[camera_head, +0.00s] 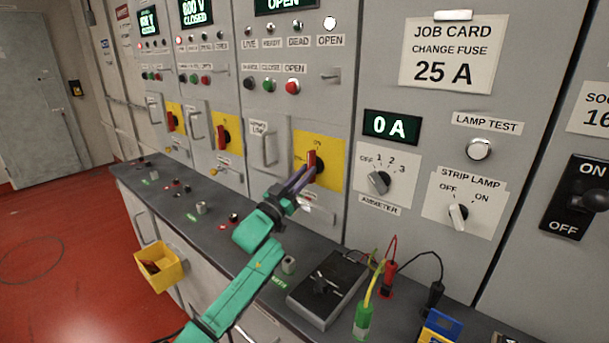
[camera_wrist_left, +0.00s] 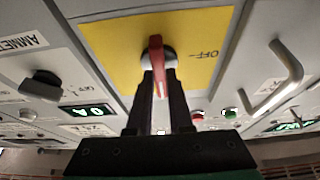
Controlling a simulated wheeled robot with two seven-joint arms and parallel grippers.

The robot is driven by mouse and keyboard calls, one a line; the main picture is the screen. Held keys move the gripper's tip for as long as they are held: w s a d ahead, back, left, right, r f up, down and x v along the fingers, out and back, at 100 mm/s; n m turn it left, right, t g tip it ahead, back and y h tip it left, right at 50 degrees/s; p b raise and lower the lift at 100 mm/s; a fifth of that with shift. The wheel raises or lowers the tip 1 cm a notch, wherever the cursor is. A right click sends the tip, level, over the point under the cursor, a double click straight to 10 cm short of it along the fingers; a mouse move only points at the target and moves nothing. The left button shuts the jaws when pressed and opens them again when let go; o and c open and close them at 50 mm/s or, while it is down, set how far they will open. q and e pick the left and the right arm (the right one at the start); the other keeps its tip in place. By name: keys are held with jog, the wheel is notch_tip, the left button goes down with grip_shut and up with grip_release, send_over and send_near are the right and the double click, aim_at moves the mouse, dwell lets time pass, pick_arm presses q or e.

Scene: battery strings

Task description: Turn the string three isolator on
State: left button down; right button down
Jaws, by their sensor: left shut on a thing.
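The third isolator from the left has a red handle (camera_head: 311,160) on a yellow plate (camera_head: 333,172). The handle stands about upright, in line with the small lettering above it; the plate's OFF mark is to one side in the left wrist view. My left gripper (camera_head: 304,176) is shut on this handle. The left wrist view shows the red handle (camera_wrist_left: 157,62) between the two dark fingers (camera_wrist_left: 160,95), in front of the yellow plate (camera_wrist_left: 115,50). The fingers hide part of the handle and plate. My right gripper is not in view.
Two more isolators with upright red handles (camera_head: 222,138) are to the left. A door handle (camera_head: 268,148) is close to the left of the gripper. Below, a dark bench (camera_head: 265,240) carries a black box (camera_head: 325,288) and test leads (camera_head: 388,280). A yellow bin (camera_head: 160,268) hangs in front.

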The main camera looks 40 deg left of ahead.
pick_arm(q)
jog(key=shift+r, duration=0.25)
jog(key=c, duration=0.8)
grip_release()
jog(key=shift+w+f, duration=0.1)
jog(key=shift+f, duration=0.05)
jog(key=shift+f, duration=0.1)
jog(key=b+v, duration=0.3)
jog(key=v, duration=1.1)
jog(key=shift+s, duration=0.3)
